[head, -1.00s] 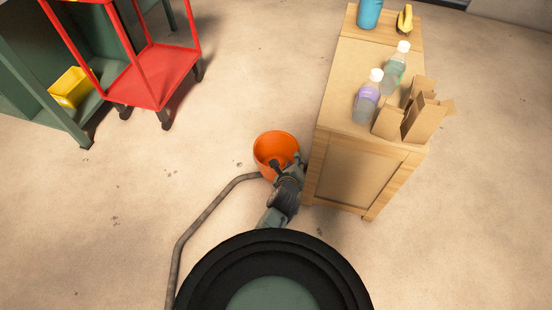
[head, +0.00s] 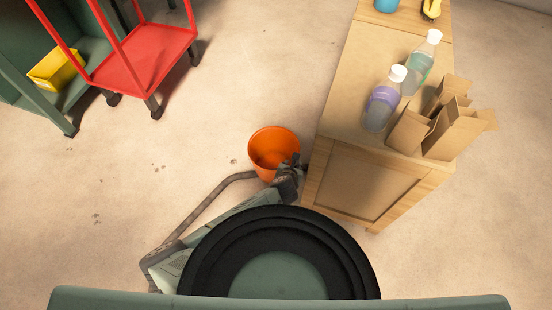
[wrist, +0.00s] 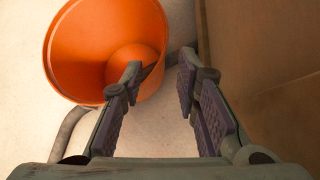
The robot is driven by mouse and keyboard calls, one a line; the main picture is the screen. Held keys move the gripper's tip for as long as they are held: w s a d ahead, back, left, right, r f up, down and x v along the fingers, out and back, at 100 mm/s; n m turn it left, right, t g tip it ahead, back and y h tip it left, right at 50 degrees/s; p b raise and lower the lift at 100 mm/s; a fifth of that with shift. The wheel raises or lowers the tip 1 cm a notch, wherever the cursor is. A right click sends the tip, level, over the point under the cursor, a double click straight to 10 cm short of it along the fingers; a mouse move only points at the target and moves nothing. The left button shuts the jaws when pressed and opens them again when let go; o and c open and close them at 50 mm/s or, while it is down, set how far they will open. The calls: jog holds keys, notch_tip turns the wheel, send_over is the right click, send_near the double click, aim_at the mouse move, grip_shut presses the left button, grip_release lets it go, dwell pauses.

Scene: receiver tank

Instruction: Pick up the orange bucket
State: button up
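The orange bucket (head: 262,145) stands upright and empty on the floor, left of the wooden cabinet. My gripper (head: 292,165) is at its near right rim in the head view. In the wrist view the bucket (wrist: 85,40) fills the upper left. My gripper (wrist: 158,70) is open there, with a gap between its two fingers. The left finger overlaps the bucket's opening, and the right finger is outside it, beside the cabinet. The right edge of the bucket shows between the fingertips. I cannot tell whether either finger touches it.
The wooden cabinet (head: 365,185) stands close on the right, with bottles (head: 382,100) and open cardboard boxes (head: 455,130) on top. A red cart (head: 150,60) and a green shelf with a yellow bin (head: 55,68) are at the upper left. The floor between is clear.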

jog(key=x, duration=0.3)
jog(key=b+x, duration=0.1)
jog(key=x, duration=0.3)
jog(key=b+x, duration=0.1)
jog(key=x, duration=0.2)
jog(key=shift+w+d+r, duration=0.2)
jog(key=shift+w+d, duration=0.15)
jog(key=shift+w, duration=0.1)
jog(key=shift+c, duration=0.4)
grip_shut()
jog(key=shift+a, duration=0.1)
